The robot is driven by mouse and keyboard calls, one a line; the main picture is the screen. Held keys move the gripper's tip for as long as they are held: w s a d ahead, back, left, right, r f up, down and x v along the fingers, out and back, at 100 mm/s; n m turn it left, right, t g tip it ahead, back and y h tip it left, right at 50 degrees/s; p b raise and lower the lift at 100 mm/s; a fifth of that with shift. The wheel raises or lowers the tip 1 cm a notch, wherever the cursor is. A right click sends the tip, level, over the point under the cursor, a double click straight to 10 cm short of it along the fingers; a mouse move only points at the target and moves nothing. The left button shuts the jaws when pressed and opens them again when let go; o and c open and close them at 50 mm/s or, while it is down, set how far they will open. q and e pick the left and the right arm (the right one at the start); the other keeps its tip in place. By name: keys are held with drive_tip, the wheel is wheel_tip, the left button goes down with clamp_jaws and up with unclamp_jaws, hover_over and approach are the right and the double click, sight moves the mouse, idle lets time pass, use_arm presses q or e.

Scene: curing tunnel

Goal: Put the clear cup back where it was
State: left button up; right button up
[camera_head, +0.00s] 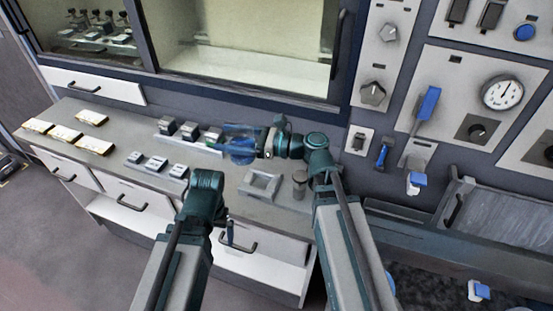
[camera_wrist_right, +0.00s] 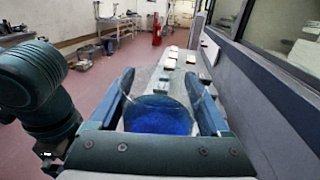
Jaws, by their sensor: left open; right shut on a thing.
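My right gripper (camera_head: 252,141) is shut on a clear cup (camera_head: 234,143) with blue contents, held above the counter (camera_head: 222,172). In the right wrist view the cup (camera_wrist_right: 158,116) sits between the two fingers of the right gripper (camera_wrist_right: 158,90). My left gripper (camera_head: 229,233) is open and empty, low in front of the counter's drawers, and partly hidden by its own wrist. A pale square holder with a recess (camera_head: 262,184) lies on the counter, below and to the right of the cup in the head view.
A dark cylinder (camera_head: 299,181) stands right of the holder. Several small grey blocks stand in two rows (camera_head: 157,163) left of the cup. Several pale yellow-topped blocks (camera_head: 93,146) lie at the far left. A windowed cabinet (camera_head: 250,50) rises behind; a control panel (camera_head: 468,95) is at right.

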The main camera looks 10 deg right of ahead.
drive_tip(key=w+d+r+m+t+h+p, duration=0.1)
drive_tip(key=w+d+r+m+t+p, duration=0.2)
drive_tip(key=w+d, duration=0.75)
wheel_tip(320, 180, down, 13)
drive_tip(key=n+b, duration=0.1)
drive_tip(key=b, duration=1.2)
drive_tip(key=shift+d+r+g, duration=0.15)
drive_tip(key=shift+r+g, duration=0.05)
drive_tip(key=shift+g, duration=0.1)
drive_tip(key=shift+s, duration=0.15)
wheel_tip(320, 180, down, 5)
drive_tip(key=b, duration=0.5)
drive_tip(key=shift+r, duration=0.25)
